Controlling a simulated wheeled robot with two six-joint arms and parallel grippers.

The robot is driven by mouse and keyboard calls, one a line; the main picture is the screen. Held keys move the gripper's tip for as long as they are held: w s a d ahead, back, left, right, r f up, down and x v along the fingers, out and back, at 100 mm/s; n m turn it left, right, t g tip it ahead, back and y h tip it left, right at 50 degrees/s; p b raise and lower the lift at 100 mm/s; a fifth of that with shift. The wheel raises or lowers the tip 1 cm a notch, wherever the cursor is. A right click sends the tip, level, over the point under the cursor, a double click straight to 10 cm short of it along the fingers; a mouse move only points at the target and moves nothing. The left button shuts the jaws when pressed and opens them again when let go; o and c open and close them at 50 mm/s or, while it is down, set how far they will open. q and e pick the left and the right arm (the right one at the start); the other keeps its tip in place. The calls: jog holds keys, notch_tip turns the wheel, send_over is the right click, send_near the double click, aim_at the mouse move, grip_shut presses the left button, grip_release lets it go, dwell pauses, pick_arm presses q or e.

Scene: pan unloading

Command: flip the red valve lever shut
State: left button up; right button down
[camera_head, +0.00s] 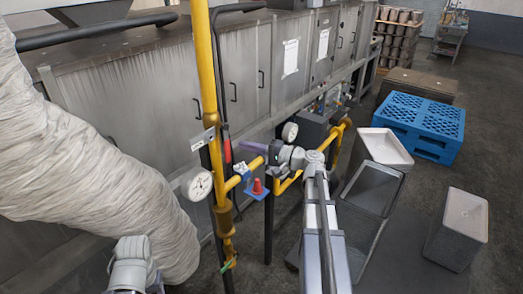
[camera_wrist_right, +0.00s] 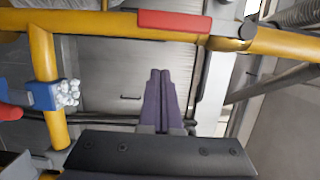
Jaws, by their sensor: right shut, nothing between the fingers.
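The red valve lever (camera_head: 227,150) hangs down alongside the upright yellow pipe (camera_head: 203,70) in the head view. In the right wrist view, the lever (camera_wrist_right: 172,20) lies parallel to the pipe at the top of the picture, joined at its right end to a metal valve hub (camera_wrist_right: 228,44). My right gripper (camera_head: 244,145) is to the right of the lever in the head view. Its purple fingers (camera_wrist_right: 160,75) are shut together and empty, with a visible gap to the lever in the wrist view. My left gripper is out of view.
Grey cabinets (camera_head: 170,85) stand behind. A wrapped duct (camera_head: 90,165) fills the left. Grey bins (camera_head: 372,188) and a blue pallet (camera_head: 420,120) stand right.

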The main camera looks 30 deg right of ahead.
aim_at(227, 144)
jog(key=a, duration=0.1)
jog(key=s+a, duration=0.1)
jog(key=a, duration=0.1)
jog(key=shift+s+a, duration=0.25)
jog(key=shift+s, duration=0.1)
